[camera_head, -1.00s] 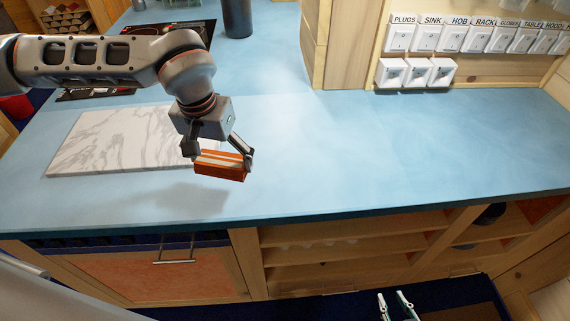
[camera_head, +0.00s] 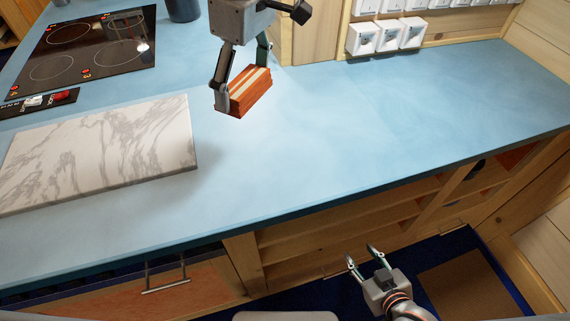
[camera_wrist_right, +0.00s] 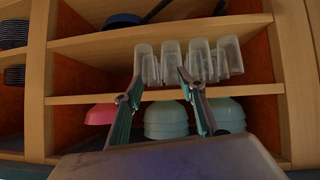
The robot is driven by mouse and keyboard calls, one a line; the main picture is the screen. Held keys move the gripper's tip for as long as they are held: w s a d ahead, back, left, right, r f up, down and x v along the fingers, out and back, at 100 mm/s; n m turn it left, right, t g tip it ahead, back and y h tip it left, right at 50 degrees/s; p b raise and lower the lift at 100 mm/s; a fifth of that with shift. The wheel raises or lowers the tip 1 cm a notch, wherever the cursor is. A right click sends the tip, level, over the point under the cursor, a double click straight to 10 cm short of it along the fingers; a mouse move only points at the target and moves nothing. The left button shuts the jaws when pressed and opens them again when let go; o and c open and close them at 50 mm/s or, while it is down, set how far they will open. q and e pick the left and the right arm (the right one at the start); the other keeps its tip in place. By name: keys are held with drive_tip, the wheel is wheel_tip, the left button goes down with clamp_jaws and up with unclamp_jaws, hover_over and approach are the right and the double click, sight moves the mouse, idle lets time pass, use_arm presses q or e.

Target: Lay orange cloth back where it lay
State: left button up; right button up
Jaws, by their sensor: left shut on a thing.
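The orange cloth (camera_head: 250,91), a folded block with pale stripes, is in the head view above the blue counter (camera_head: 330,130). My left gripper (camera_head: 242,88) comes down from the top of the picture and is shut on the cloth, one finger on each side. My right gripper (camera_head: 360,256) is low in front of the counter, its fingers apart and empty. Its fingers also show in the right wrist view (camera_wrist_right: 158,88), spread in front of shelves.
A white marble board (camera_head: 110,150) lies left of the cloth, with a black hob (camera_head: 85,50) behind it. Switches (camera_head: 385,36) line the back wall. The counter's right side is clear. In the right wrist view, several glasses (camera_wrist_right: 230,58) and bowls (camera_wrist_right: 166,120) stand on shelves.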

use_arm(q)
drive_tip(key=s+d+r+n+b, duration=0.1)
drive_tip(key=s+d+r+n, duration=0.2)
drive_tip(key=d, duration=0.5)
drive_tip(key=n, duration=0.2)
hover_over(284, 160)
drive_tip(key=shift+g, duration=0.3)
drive_tip(key=f, duration=1.5)
drive_tip(key=shift+d+b, duration=0.2)
drive_tip(key=shift+b, duration=0.2)
drive_tip(key=shift+f, duration=2.5)
use_arm(e)
drive_tip(key=shift+a+f, duration=0.4)
drive_tip(key=shift+f, duration=0.4)
use_arm(q)
drive_tip(key=shift+f, duration=0.1)
drive_tip(key=o, duration=1.3)
use_arm(e)
drive_tip(key=shift+f, duration=0.15)
drive_tip(key=shift+s, duration=0.1)
